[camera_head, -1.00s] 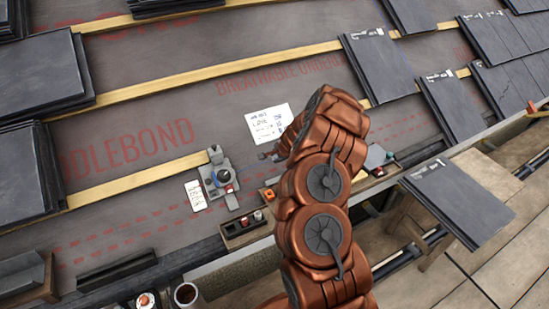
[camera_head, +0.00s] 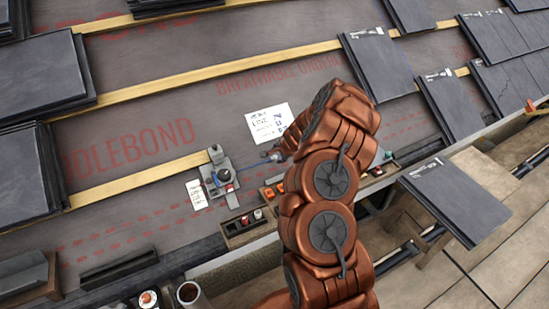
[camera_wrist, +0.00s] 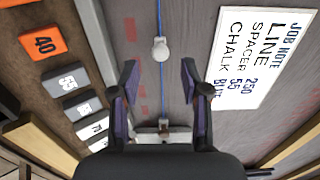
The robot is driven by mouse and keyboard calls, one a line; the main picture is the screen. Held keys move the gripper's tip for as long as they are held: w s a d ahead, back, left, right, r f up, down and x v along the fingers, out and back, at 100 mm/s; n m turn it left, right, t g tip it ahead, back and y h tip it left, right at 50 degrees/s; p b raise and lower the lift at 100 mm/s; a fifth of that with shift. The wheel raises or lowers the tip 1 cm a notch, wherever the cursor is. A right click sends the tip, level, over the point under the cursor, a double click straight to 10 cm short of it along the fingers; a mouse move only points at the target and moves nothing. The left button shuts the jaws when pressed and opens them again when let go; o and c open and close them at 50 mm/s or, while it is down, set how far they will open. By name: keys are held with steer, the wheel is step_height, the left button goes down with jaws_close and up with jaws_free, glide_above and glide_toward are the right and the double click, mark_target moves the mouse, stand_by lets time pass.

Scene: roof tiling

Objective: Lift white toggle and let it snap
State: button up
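The white toggle (camera_wrist: 160,48) is a small round knob on a taut blue line (camera_wrist: 162,100) in the wrist view. My gripper (camera_wrist: 159,75) is open, with one dark finger on each side of the line. The toggle lies beyond the fingertips in the picture, roughly centred between them, and nothing is gripped. In the head view the blue line (camera_head: 253,162) runs from a grey device with a dark blue reel (camera_head: 223,176) toward my gripper (camera_head: 277,155).
A job note (camera_wrist: 253,55) lies right of the line in the wrist view. A wooden tray with an orange block marked 40 (camera_wrist: 42,44) and several grey numbered blocks is on the left. Slates (camera_head: 458,200) and a mug (camera_head: 188,293) are elsewhere.

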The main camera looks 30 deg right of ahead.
steer(key=shift+r, duration=0.1)
steer(key=p+v, duration=0.3)
steer(key=v, duration=0.3)
steer(key=shift+p, duration=0.4)
stand_by(0.8)
